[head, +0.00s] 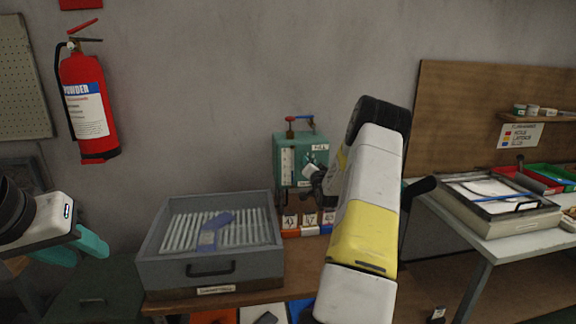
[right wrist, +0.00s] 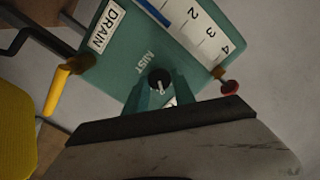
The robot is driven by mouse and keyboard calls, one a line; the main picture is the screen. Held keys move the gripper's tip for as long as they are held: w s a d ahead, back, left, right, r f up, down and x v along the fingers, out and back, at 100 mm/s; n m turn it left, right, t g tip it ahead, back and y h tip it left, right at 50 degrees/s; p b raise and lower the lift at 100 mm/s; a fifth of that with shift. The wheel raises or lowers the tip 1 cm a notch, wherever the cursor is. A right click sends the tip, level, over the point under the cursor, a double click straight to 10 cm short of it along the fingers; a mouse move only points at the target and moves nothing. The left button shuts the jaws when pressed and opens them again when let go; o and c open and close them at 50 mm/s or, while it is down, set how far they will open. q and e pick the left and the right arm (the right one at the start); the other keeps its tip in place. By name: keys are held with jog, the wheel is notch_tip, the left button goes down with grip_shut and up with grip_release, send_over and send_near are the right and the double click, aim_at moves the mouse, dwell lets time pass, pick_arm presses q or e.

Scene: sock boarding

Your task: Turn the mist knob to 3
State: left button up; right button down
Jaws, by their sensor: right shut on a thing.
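A white patch, perhaps part of the knob's scale, is mostly hidden by the fingers. My left gripper (head: 76,250) is at the far left, empty, its teal fingers apart.
The gauge (right wrist: 192,28) shows a blue bar and numbers 2 to 4. A yellow DRAIN lever (right wrist: 62,82) and a red knob (right wrist: 230,88) flank the box. A grey tray (head: 165,272) holding a purple sock stands left. A fire extinguisher (head: 88,105) hangs on the wall.

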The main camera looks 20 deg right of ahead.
jog(key=m, duration=1)
jog(key=shift+d+f, duration=0.1)
jog(key=shift+f, duration=0.05)
jog(key=shift+m, duration=0.4)
jog(key=c, duration=1.1)
grip_release()
jog(key=v, duration=0.8)
